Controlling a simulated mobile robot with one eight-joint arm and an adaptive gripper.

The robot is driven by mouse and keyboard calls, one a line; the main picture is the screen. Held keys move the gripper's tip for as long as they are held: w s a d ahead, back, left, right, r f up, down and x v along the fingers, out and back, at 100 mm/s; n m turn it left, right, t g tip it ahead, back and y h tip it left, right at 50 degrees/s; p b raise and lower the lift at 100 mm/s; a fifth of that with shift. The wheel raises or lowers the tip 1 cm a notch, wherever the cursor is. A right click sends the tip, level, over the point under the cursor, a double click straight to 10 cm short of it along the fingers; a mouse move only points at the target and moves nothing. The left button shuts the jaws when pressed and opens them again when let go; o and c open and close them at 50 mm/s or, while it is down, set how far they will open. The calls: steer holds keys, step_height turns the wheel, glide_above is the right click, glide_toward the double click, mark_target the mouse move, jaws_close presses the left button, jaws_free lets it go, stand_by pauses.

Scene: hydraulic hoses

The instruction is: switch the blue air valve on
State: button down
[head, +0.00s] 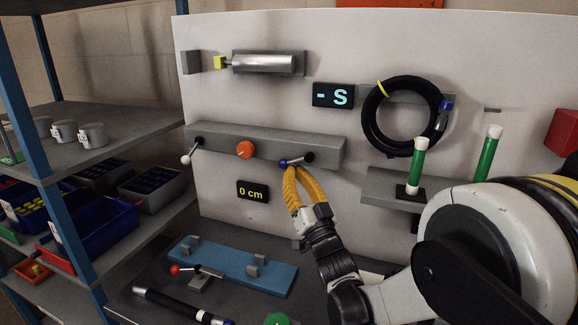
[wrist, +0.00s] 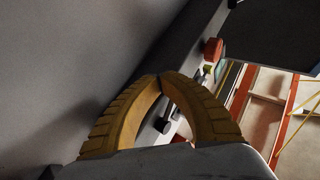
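The blue air valve (head: 284,162) is a lever on the right end of the grey valve bar (head: 220,139). Its black pivot is at the right, and its blue-tipped handle points left, nearly level and slightly down. My gripper (head: 292,168) has yellow ribbed fingers and is just under the blue handle, very close to it; I cannot tell whether they touch. In the wrist view, the fingertips of my gripper (wrist: 160,78) meet with nothing visible between them. The blue handle cannot be made out in the wrist view.
A white-tipped lever (head: 190,152) and orange knob (head: 245,149) share the bar. Displays read "- S" (head: 333,96) and "0 cm" (head: 252,191). A cylinder (head: 264,63) and black hose coil (head: 374,128) hang on the panel. A blue plate (head: 232,265) lies on the bench below.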

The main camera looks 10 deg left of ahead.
steer(key=shift+w+a+r+p, duration=0.2)
steer(key=shift+a+r+p, duration=0.35)
steer(key=shift+r, duration=0.25)
stand_by(1.1)
steer(key=shift+f, duration=0.1)
steer(key=shift+s+d+f+b, duration=0.25)
steer(key=shift+d+f+b, duration=0.2)
steer(key=shift+f+b, duration=0.1)
steer(key=shift+s+d+f+b, duration=0.25)
steer(key=shift+d+f+b, duration=0.2)
steer(key=shift+f+b, duration=0.1)
steer(key=f, duration=0.1)
steer(key=d+f, duration=0.1)
steer(key=f, duration=0.1)
steer(key=d+f+b, duration=0.1)
steer(key=shift+s+d+f, duration=0.15)
steer(key=shift+d+f, duration=0.05)
